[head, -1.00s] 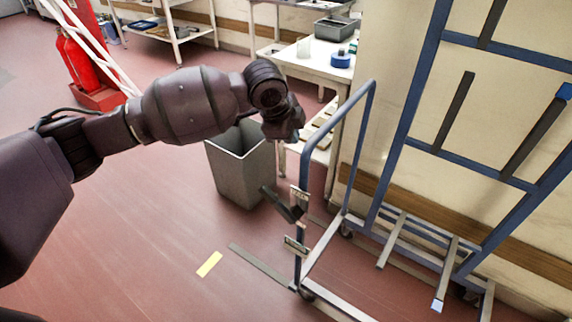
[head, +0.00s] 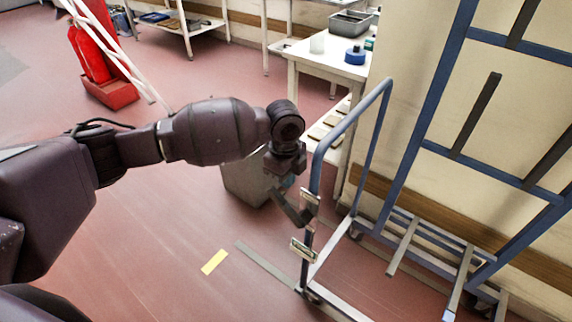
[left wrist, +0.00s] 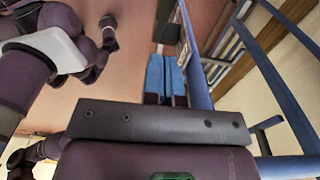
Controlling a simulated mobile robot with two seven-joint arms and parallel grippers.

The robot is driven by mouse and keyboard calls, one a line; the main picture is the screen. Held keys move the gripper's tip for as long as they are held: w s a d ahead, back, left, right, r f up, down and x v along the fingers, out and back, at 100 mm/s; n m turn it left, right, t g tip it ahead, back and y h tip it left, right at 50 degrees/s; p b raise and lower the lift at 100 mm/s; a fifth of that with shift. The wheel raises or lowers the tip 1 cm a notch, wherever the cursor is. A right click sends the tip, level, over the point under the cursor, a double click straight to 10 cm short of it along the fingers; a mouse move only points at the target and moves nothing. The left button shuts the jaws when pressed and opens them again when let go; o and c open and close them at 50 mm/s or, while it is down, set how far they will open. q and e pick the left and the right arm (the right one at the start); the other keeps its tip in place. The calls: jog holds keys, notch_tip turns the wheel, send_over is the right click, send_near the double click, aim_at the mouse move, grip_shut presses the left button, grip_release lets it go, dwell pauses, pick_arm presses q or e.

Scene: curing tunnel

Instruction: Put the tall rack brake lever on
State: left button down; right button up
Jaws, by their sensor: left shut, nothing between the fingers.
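The dark brake lever (head: 287,210) sticks out from the near blue post of the wheeled rack (head: 318,170), its free end up and to the left. Two small label plates sit on that post, an upper one (head: 311,201) and a lower one (head: 301,250). My left gripper (head: 288,183) hangs just above the lever, beside the post, and looks shut and empty. In the left wrist view its blue fingers (left wrist: 166,76) are together, with a dark bar (left wrist: 168,22) past their tips. Whether they touch the lever, I cannot tell.
A grey bin (head: 246,182) stands behind my left gripper. A white table (head: 330,62) with a blue tape roll (head: 355,56) is behind the rack. Tall blue frames (head: 432,100) stand at right by the wall. Red floor is clear around the yellow mark (head: 214,262).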

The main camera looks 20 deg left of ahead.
aim_at(280, 197)
pick_arm(q)
jog(key=f, duration=0.1)
jog(key=a+f, duration=0.1)
jog(key=f, duration=0.2)
jog(key=shift+w+a+f+b, duration=0.15)
jog(key=shift+w+a+b, duration=0.15)
jog(key=shift+a+b, duration=0.05)
jog(key=shift+a+f, duration=0.2)
jog(key=shift+f, duration=0.05)
jog(key=shift+w+f, duration=0.1)
